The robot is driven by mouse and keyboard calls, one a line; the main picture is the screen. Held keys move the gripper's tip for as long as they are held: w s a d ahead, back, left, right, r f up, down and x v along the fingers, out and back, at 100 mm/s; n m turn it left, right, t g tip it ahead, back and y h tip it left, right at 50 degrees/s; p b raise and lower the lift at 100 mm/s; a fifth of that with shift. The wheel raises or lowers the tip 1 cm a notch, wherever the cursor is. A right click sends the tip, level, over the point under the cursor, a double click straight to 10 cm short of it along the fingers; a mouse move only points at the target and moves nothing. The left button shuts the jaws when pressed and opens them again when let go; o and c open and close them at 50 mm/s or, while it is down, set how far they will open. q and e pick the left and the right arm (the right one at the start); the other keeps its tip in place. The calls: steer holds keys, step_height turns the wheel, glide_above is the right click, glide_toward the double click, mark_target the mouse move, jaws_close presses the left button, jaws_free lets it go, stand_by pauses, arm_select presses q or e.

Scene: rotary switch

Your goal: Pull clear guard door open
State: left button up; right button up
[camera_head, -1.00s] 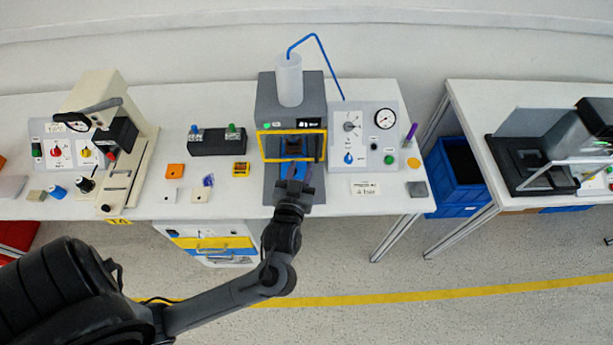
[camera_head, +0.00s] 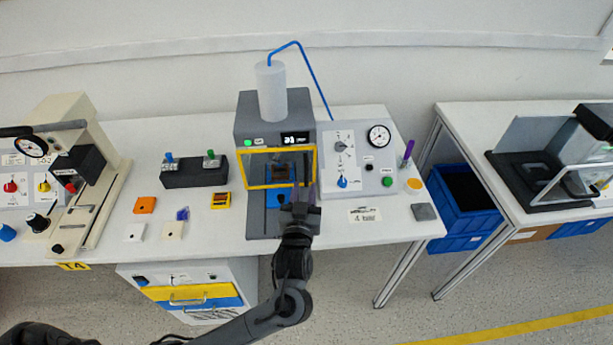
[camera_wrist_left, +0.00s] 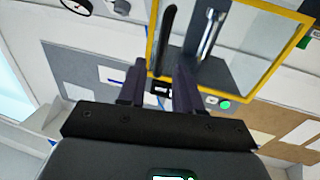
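The clear guard door (camera_head: 243,168) has a yellow frame and covers the front of a grey machine (camera_head: 245,125) in the middle of the table. It looks shut. It also shows in the left wrist view (camera_wrist_left: 262,45), with a dark upright bar (camera_wrist_left: 168,35) near its left edge, perhaps its handle. My left gripper (camera_head: 304,193) is in front of the door's lower right part. In the left wrist view its fingers (camera_wrist_left: 158,85) are apart, with the door's frame corner beyond the gap. Nothing is visibly held; contact with the door cannot be told. My right gripper is out of view.
A control panel (camera_head: 352,155) with gauge and knobs stands right of the machine. A black box (camera_head: 195,173) with blue and green knobs stands left. Small blocks, including an orange one (camera_head: 145,205), lie at front left. A blue bin (camera_head: 465,205) is between the tables.

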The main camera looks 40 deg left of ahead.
mark_target(306, 176)
arm_select(q)
steer(key=shift+b+x, duration=0.55)
steer(key=shift+x, duration=2.6)
jaws_close()
